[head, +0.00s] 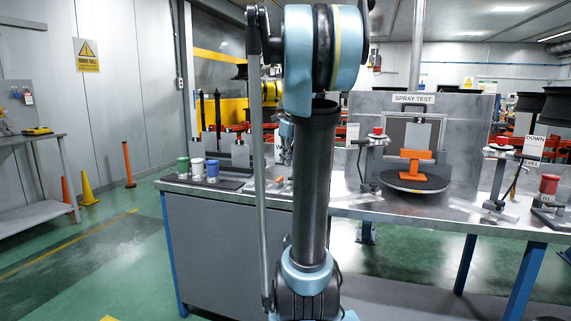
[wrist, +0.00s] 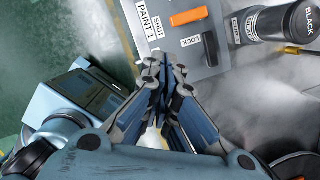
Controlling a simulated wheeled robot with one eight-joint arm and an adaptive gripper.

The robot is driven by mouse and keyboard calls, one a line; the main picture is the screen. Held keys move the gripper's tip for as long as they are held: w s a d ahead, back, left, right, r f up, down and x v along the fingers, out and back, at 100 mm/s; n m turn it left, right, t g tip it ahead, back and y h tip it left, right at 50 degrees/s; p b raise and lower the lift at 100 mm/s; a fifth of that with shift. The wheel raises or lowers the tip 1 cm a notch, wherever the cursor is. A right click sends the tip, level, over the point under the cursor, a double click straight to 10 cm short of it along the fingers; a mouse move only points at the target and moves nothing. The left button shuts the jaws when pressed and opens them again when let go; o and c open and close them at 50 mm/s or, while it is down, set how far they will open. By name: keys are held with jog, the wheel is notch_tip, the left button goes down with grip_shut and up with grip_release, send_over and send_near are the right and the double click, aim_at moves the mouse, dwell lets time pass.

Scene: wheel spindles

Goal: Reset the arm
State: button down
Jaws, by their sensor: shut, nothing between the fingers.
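My gripper (wrist: 163,85) is shut and empty in the wrist view, with its fingertips together beside a grey panel (wrist: 207,62) that carries a "PAINT 1" label, an orange lever and a black lever marked "LOCK". In the head view my arm (head: 318,180) rises through the middle of the picture. My gripper shows there only in part, just left of the arm column (head: 286,140), above the metal bench (head: 350,205). Its fingertips are too small to make out in that view.
Blue, white and green cups (head: 197,169) stand on a dark tray at the bench's left. A round black turntable (head: 412,182) holds an orange piece before the "SPRAY TEST" panel (head: 465,130). A red-topped button post (head: 376,150) stands near.

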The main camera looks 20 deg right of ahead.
jog(key=s+a+f+n, duration=0.4)
jog(key=s+f+n, duration=0.8)
jog(key=s+n, duration=0.3)
jog(key=s+a+f+n+h, duration=0.1)
jog(key=s+a+f+n, duration=0.2)
jog(key=s+f+n, duration=0.9)
jog(key=s+n, duration=0.3)
jog(key=n, duration=0.1)
jog(key=shift+a, duration=0.4)
